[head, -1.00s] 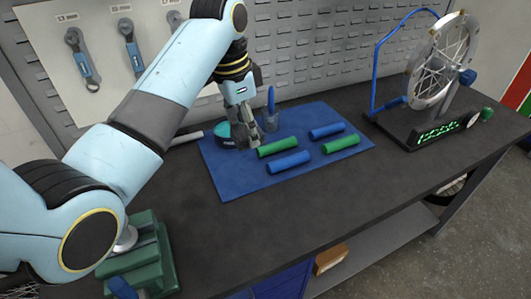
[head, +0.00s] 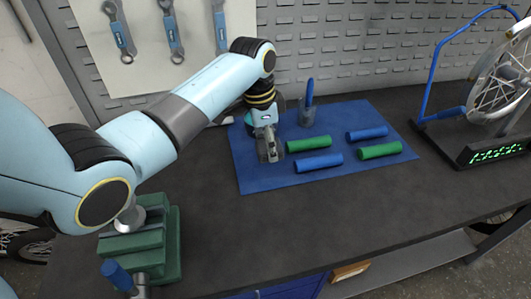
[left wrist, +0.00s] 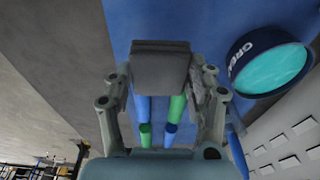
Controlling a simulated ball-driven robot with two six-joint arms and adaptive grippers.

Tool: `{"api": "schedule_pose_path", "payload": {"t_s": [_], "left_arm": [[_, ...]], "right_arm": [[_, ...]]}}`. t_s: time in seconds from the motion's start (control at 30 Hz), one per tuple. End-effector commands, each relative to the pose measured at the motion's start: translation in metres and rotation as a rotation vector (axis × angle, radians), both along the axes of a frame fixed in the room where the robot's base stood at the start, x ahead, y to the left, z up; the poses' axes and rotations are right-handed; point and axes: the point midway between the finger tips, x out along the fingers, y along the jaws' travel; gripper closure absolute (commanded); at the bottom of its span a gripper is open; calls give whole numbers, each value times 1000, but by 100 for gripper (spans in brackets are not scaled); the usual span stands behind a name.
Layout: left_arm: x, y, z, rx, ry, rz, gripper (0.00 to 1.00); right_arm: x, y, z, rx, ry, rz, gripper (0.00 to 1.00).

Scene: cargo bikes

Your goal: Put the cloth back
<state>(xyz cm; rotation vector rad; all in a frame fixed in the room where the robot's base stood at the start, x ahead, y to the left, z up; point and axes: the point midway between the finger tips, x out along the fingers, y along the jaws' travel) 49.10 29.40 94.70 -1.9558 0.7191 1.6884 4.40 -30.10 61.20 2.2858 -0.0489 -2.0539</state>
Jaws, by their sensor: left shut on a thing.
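My left gripper (head: 269,156) points down over the left part of the blue mat (head: 255,178) on the bench. It is shut on a small grey block-like thing (left wrist: 160,72), seen between the fingers in the left wrist view; I cannot tell whether this is the folded cloth. No other separate cloth is clear. The gripper is just left of a green roll (head: 308,144) and a blue roll (head: 318,161). A grease tin with teal contents (left wrist: 272,68) is close beside the gripper in the wrist view. My right gripper is not in view.
Another blue roll (head: 367,133) and green roll (head: 380,150) lie on the mat. A clear cup (head: 307,113) with a blue-handled tool stands behind. A green vise (head: 150,243) is front left, a wheel stand (head: 490,140) right. The bench front (head: 330,220) is clear.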

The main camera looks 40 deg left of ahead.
Motion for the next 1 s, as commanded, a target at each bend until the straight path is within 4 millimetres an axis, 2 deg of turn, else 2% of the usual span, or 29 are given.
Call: {"api": "schedule_pose_path", "payload": {"t_s": [0.17,0.43,0.8,0.83,1.0], "left_arm": [[3,12,-10,-2,1,1,75],[3,11,-46,-2,1,1,75],[3,11,-51,-1,-1,0,75],[3,11,-51,-1,-1,0,42],[3,11,-50,-1,-1,0,21]], "right_arm": [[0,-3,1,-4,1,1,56],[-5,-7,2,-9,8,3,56],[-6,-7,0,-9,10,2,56],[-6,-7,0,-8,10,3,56],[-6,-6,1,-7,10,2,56]]}}
